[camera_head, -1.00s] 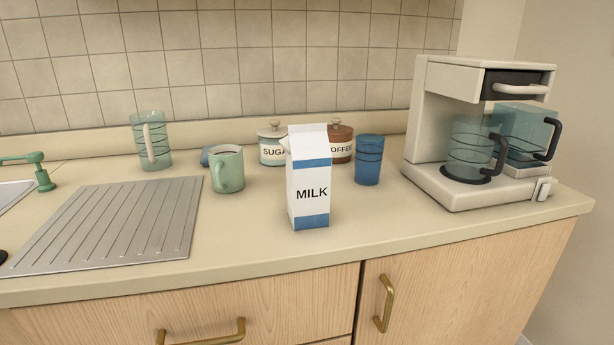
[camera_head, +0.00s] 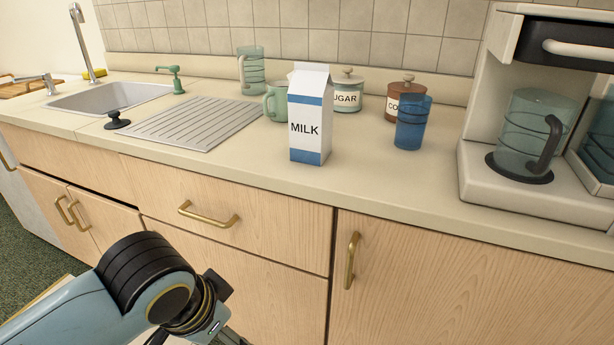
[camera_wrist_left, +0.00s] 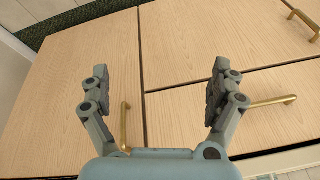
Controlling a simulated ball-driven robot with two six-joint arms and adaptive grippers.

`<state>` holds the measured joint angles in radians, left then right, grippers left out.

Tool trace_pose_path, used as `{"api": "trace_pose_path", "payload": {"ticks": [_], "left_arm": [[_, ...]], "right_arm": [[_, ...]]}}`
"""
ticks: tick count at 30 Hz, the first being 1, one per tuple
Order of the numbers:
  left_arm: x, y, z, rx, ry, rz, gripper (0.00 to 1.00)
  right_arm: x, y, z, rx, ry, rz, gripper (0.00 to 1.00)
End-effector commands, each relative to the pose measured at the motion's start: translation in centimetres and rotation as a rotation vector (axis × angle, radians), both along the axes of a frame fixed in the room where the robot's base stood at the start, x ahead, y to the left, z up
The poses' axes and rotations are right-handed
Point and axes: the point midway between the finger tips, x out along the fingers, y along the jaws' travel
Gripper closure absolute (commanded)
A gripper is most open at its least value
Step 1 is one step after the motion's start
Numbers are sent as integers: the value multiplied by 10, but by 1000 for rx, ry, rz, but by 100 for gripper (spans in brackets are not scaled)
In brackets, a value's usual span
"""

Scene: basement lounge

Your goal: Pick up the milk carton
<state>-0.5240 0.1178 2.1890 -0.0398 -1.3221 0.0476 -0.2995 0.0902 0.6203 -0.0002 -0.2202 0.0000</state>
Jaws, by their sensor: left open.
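The milk carton (camera_head: 309,116) is white with blue bands and the word MILK. It stands upright on the counter (camera_head: 250,168), near its front edge, in the middle of the head view. My left arm comes in at the lower left of the head view, below the counter top and in front of the cabinets. In the left wrist view my left gripper (camera_wrist_left: 158,88) is open and empty, its two fingers spread wide, facing the cabinet fronts. The carton does not show in the left wrist view. My right gripper is not in view.
A green mug (camera_head: 276,103) stands just left of the carton. The sugar jar (camera_head: 347,94), coffee jar (camera_head: 400,98) and blue cup (camera_head: 412,126) stand to its right. A coffee maker (camera_head: 540,110) is further right. Brass handles (camera_head: 352,258) stick out from the cabinets.

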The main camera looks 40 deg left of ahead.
Motion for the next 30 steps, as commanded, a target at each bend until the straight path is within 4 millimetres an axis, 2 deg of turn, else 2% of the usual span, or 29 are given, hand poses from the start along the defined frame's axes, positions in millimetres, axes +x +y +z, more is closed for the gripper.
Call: {"api": "trace_pose_path", "payload": {"ticks": [1, 3, 10, 14, 18, 21, 24, 30], "left_arm": [[12, 5, 23, 18, -61, 23, 6], [36, 17, 55, 55, -184, 87, 6], [128, 55, 133, 125, -667, 246, 6], [168, 62, 172, 117, -908, 252, 6], [202, 57, 208, 80, -1121, 202, 6], [216, 51, 224, 49, -1214, 159, 6], [229, 49, 231, 34, -1251, 135, 6], [262, 56, 233, 32, -1256, 133, 6]], "right_arm": [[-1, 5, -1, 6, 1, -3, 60], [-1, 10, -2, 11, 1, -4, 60], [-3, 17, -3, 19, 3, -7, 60], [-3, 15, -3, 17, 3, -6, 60], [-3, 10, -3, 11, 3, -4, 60], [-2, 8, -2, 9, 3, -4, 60], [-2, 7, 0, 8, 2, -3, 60], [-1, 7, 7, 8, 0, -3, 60]]}}
